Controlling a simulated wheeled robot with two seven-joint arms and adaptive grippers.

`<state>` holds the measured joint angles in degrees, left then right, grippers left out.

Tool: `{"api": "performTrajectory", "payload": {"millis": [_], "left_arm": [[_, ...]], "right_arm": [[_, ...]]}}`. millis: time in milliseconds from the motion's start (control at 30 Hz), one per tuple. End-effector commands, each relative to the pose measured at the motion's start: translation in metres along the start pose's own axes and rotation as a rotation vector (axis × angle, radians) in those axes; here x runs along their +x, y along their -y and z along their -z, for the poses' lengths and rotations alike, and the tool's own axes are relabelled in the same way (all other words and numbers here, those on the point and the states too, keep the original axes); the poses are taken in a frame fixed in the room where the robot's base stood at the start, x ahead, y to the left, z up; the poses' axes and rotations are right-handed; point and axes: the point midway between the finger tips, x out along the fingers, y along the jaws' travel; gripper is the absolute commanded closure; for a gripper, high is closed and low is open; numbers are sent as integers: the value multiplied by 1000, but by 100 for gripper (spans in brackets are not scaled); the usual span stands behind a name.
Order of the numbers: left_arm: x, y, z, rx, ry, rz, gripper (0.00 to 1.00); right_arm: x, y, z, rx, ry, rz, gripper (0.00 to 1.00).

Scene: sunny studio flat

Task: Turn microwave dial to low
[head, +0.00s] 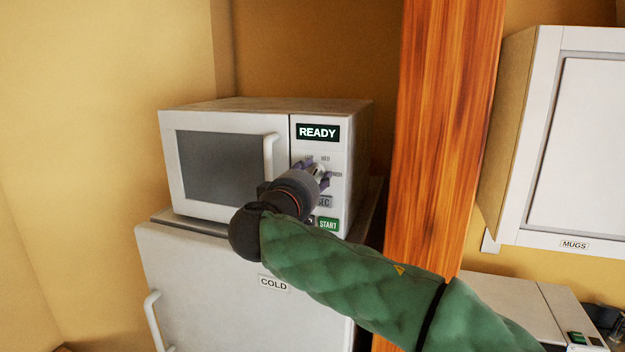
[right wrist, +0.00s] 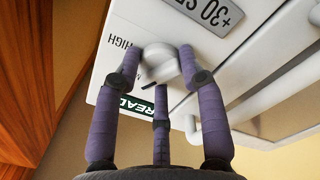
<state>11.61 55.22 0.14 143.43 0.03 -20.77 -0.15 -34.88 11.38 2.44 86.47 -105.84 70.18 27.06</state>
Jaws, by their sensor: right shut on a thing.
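The white microwave (head: 230,119) stands on top of a fridge, its door closed and its display (head: 318,132) reading READY. Its round pale dial (head: 320,171) is on the right-hand panel, with MED and HIGH labels beside it and another label at the upper left partly hidden. My right gripper (head: 314,174) reaches it from the front. In the right wrist view the purple fingers close around the dial (right wrist: 160,62), two at its sides and one at its edge. I cannot tell which setting the dial points to. My left gripper is not in view.
The fridge (head: 200,275) marked COLD is below. A wooden post (head: 447,120) stands right of the microwave, close to my arm. A white MUGS cabinet (head: 585,150) hangs farther right.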

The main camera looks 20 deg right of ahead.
Motion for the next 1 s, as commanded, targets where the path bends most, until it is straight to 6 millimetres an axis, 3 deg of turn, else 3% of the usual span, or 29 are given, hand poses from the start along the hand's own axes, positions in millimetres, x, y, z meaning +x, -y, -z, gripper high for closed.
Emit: {"api": "performTrajectory", "payload": {"millis": [1000], "left_arm": [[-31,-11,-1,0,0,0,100]], "right_arm": [[0,1,0,-892,1,3,92]]}}
